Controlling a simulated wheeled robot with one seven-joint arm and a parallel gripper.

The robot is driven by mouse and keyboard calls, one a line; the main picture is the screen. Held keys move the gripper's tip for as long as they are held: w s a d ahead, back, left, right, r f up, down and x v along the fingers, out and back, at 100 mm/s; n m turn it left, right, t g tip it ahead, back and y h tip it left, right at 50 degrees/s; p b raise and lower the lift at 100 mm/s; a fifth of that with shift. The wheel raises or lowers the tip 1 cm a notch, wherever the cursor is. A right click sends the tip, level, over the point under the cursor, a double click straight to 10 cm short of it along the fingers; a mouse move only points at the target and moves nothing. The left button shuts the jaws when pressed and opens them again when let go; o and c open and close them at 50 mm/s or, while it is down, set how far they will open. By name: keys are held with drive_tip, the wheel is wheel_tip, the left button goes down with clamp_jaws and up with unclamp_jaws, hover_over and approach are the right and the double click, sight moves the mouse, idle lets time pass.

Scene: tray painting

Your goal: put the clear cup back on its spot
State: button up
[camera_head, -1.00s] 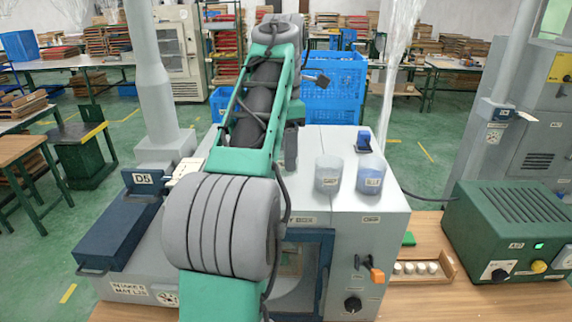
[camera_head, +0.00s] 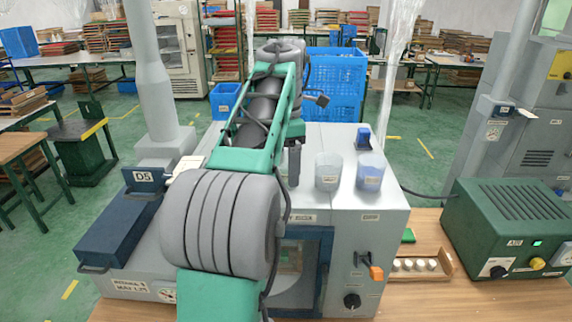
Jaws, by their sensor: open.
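I cannot tell which one the task means, and no marked spot is plain to see. My gripper (camera_head: 294,166) shows only as a dark part hanging beside my green arm, just left of the left cup and apart from it. The rest of it is hidden behind my arm. It is open, with nothing seen in it.
A small blue item (camera_head: 363,138) stands behind the cups. A green control box (camera_head: 508,230) and a wooden tray (camera_head: 428,268) with several white pieces lie to the right. A dark blue box (camera_head: 118,228) is at left. The box top's front right is clear.

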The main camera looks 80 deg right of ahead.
wheel_tip(320, 180, up, 8)
drive_tip(key=shift+m+h, duration=0.4)
drive_tip(key=w+a, duration=0.1)
drive_tip(key=w, duration=0.2)
drive_tip(key=w+a, duration=0.1)
drive_tip(key=w, duration=0.2)
drive_tip(key=w+a+f, duration=0.1)
drive_tip(key=w+a, duration=0.1)
drive_tip(key=w, duration=0.2)
drive_tip(key=shift+f, duration=0.1)
drive_tip(key=w+a+f+m+t, duration=0.1)
drive_tip(key=w+a+f, duration=0.3)
drive_tip(key=w+a, duration=0.5)
drive_tip(key=w+a+f+m+t, duration=0.1)
drive_tip(key=w+a+f+m, duration=0.15)
drive_tip(key=w+a, duration=0.7)
drive_tip(key=s+a+f+m+t+b, duration=0.1)
drive_tip(key=a+f+b, duration=0.1)
drive_tip(key=a+f, duration=0.7)
drive_tip(key=s+a+f+m+t+b, duration=0.1)
drive_tip(key=s+a+f, duration=0.1)
drive_tip(key=a+f, duration=0.7)
drive_tip(key=a, duration=0.6)
drive_tip(key=shift+s+a+f+m+t+y+b, duration=0.15)
drive_tip(key=shift+a+f+m+t+y+b, duration=0.15)
drive_tip(key=shift+a+m+t+y+b, duration=0.1)
